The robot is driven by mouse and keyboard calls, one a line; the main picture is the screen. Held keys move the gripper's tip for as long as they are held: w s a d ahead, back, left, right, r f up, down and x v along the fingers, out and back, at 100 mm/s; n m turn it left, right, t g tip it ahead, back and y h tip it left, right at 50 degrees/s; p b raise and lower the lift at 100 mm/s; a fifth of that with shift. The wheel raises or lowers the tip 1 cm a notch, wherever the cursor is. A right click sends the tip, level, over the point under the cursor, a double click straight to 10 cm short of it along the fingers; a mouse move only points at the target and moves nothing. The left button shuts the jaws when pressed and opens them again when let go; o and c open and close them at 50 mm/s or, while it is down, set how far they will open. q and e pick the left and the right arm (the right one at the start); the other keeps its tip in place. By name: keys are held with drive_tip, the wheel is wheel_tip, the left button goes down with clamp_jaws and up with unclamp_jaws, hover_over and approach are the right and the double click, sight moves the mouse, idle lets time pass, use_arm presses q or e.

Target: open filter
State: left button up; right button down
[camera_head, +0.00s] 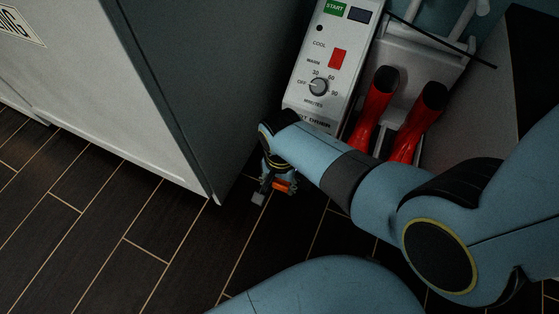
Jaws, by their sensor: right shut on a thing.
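My right arm reaches in from the right. Its gripper (272,187) hangs low over the dark floor, at the lower front end of the white boot dryer panel (301,100). The gripper is shut on a small orange part (284,186), which shows between its dark fingers and is mostly hidden by them. I cannot tell whether this orange part is the filter or its handle. No other part of a filter can be made out, and my wrist and forearm cover the bottom of the dryer. My left gripper is not in view.
The panel carries a green START label (335,9), a red switch (338,59) and a timer dial (318,87). Red boots (376,108) stand beside it, behind my forearm. A large grey cabinet (205,90) is close left of the gripper. Open wooden floor (100,235) lies at lower left.

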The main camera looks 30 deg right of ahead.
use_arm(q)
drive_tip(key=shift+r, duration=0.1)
use_arm(e)
drive_tip(key=shift+w+a+r, duration=0.25)
drive_tip(key=shift+w+r, duration=0.05)
drive_tip(key=shift+w, duration=0.15)
drive_tip(key=c, duration=1)
unclamp_jaws()
drive_tip(key=shift+o, duration=1.3)
drive_tip(key=shift+s+d, duration=0.1)
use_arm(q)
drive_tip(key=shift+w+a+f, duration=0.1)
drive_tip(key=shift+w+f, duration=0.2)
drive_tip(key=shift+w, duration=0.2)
use_arm(e)
drive_tip(key=shift+s+f, duration=0.1)
drive_tip(key=shift+s, duration=0.05)
